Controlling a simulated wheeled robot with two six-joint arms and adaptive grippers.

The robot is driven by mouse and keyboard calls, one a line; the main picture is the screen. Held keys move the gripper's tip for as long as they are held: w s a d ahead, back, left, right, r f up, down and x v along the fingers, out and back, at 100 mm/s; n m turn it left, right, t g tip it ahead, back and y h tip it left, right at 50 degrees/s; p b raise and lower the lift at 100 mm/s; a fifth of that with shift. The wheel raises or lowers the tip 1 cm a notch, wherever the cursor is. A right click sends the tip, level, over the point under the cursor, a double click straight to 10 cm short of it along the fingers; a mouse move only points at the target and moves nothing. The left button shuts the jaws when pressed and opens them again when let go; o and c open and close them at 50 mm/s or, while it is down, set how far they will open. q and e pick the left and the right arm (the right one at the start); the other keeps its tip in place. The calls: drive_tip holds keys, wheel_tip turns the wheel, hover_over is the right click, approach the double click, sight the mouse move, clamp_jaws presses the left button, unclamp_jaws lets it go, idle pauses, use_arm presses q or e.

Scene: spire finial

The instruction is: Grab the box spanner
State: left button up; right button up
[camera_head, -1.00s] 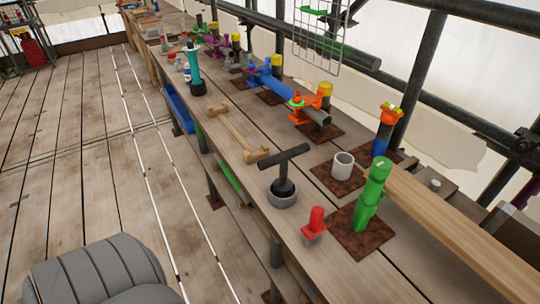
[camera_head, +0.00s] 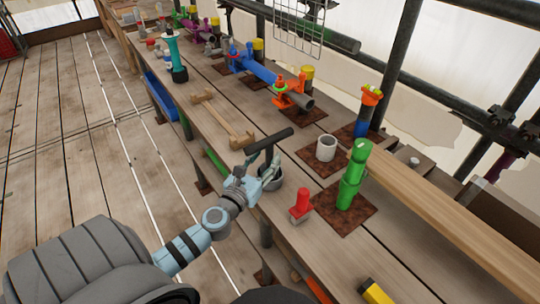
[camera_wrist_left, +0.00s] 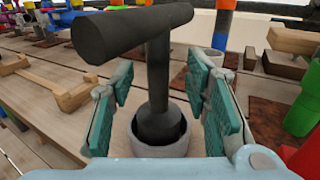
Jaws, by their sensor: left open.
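The box spanner is a dark T-handled tool (camera_head: 268,143) standing upright in a round grey holder (camera_head: 272,181) on the bench. In the left wrist view the dark spanner (camera_wrist_left: 159,75) shows its crossbar on top and its wider socket end inside the grey holder (camera_wrist_left: 160,146). My left gripper (camera_head: 262,165) is at the spanner, below the crossbar. In the left wrist view its teal finger pads (camera_wrist_left: 160,105) stand apart on both sides of the shaft, with gaps to it. My right gripper is not in view.
A red-handled tool (camera_head: 300,205) and a green jointed post (camera_head: 353,175) stand to the right. A white cup (camera_head: 326,147) stands behind. A wooden rack (camera_head: 222,118) lies to the left on the bench. A yellow item (camera_head: 375,291) is at the front edge.

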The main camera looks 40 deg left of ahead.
sight(268, 156)
use_arm(q)
drive_tip(key=w, duration=0.3)
drive_tip(key=shift+w+a+f, duration=0.25)
drive_tip(key=shift+a, duration=0.15)
drive_tip(key=shift+s, duration=0.1)
clamp_jaws()
